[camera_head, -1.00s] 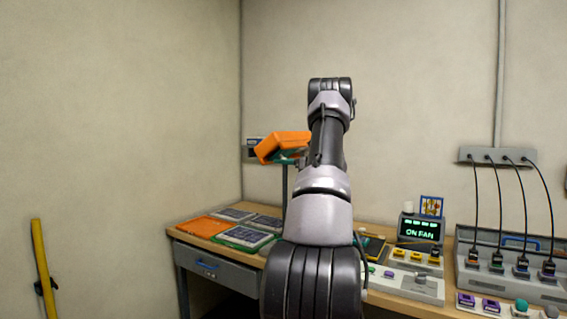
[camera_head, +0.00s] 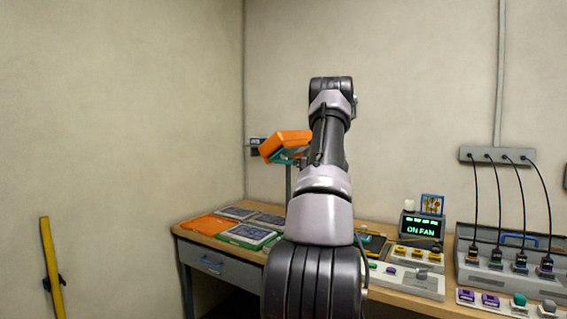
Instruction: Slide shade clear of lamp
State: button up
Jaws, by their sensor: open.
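An orange box-like head (camera_head: 284,144), which looks like the lamp's shade, sits tilted on top of a thin dark post (camera_head: 288,184) above the left part of the workbench. A teal piece (camera_head: 287,158) shows just under it. I cannot tell shade and lamp apart clearly. My arm stands upright in the middle of the picture, just right of the orange head, and overlaps its right edge. My gripper is hidden behind the arm, so its place relative to the shade does not show.
The wooden bench (camera_head: 190,231) holds several dark panels on its left, an orange sheet (camera_head: 207,225), a lit "ON FAN" display (camera_head: 421,229) and a cable-filled charger case (camera_head: 518,279). A yellow pole (camera_head: 52,265) stands at far left. Open floor lies left of the bench.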

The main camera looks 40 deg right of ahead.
jog(key=v, duration=1)
jog(key=shift+s, duration=0.25)
jog(key=s+a+r+n+g, duration=0.1)
jog(key=a+r+n+g, duration=0.2)
jog(key=a, duration=0.7)
jog(key=s+a+r+n+g+y, duration=0.1)
jog(key=a+n+g, duration=0.25)
jog(key=a, duration=0.75)
jog(key=s+a+r+n+g, duration=0.1)
jog(key=a+r+n+g, duration=0.3)
jog(key=a, duration=0.6)
jog(key=s+a+f+n+h, duration=0.1)
jog(key=s+a+n+h, duration=0.2)
jog(key=s+a+n, duration=0.85)
jog(key=s+a+f+n+h, duration=0.1)
jog(key=s+a+n, duration=0.1)
jog(key=s, duration=0.5)
jog(key=s+a+f+n+t+h, duration=0.1)
jog(key=s+a+n+h, duration=0.1)
jog(key=s, duration=0.4)
jog(key=shift+s+a+n, duration=0.4)
jog(key=shift+a+n, duration=0.3)
jog(key=shift+a, duration=0.2)
